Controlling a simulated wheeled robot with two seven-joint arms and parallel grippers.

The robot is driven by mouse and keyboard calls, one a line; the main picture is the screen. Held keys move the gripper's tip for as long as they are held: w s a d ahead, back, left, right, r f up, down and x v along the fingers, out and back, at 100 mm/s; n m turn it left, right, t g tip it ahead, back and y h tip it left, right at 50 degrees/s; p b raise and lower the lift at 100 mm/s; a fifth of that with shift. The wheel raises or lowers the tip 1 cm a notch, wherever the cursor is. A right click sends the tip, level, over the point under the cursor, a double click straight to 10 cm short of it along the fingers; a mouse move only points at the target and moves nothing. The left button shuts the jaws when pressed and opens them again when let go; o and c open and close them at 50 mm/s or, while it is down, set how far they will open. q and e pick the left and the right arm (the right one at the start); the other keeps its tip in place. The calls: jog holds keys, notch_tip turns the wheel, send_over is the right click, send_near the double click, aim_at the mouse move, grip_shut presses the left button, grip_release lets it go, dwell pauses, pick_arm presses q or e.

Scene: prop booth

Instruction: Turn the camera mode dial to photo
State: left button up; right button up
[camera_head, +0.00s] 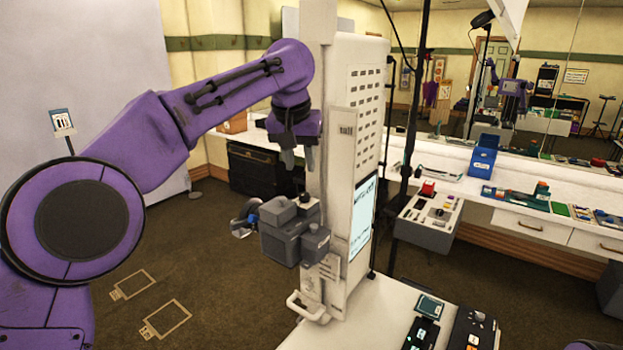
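A grey camera (287,236) is fixed to the left side of a tall white kiosk (352,150). A small dark knob (304,197), perhaps the mode dial, stands on the camera's top; its markings are too small to read. My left gripper (299,165) hangs fingers-down above the camera, in front of the kiosk's side. Its two fingers are apart with nothing between them, and a gap shows between the fingertips and the knob. My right gripper is not in view.
The kiosk has a lit screen (362,215) on its right face and stands on a white table (385,312) with dark devices. The carpet (215,260) at left is mostly clear.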

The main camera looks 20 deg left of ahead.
aim_at(304, 195)
pick_arm(q)
jog(key=x, duration=0.2)
jog(key=shift+w+f, duration=0.2)
jog(key=shift+w, duration=0.2)
jog(key=f, duration=0.2)
jog(key=s+f, duration=0.1)
jog(key=shift+a+f, duration=0.2)
jog(key=shift+f, duration=0.15)
jog(key=w+f, duration=0.3)
jog(key=shift+w+f, duration=0.1)
jog(key=shift+f, duration=0.05)
jog(key=shift+s+d, duration=0.1)
jog(key=shift+s, duration=0.2)
jog(key=shift+s+r, duration=0.15)
jog(key=shift+r, duration=0.15)
jog(key=c, duration=0.3)
grip_shut()
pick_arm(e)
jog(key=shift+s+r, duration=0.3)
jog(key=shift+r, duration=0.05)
